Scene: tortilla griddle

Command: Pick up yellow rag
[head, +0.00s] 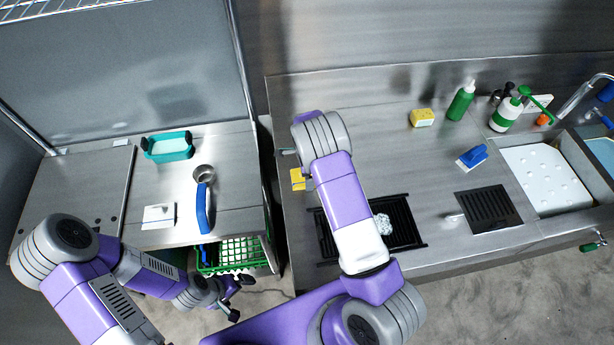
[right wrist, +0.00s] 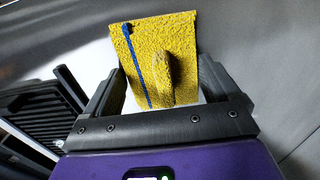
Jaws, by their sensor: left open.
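The yellow rag (right wrist: 150,60) has a blue stripe and a raised fold in its middle. In the head view it shows in part (head: 298,180) at the left edge of the right-hand counter, beside my right arm. In the right wrist view my right gripper (right wrist: 165,85) has its fingers apart, one on each side of the rag's near part. I cannot tell whether they touch it. My left gripper (head: 233,298) is open and empty, low beside the green crate.
A black tray (head: 408,238) with a crumpled, light-coloured scrubber lies near the counter's front edge. A green crate (head: 237,252) is below the left counter.

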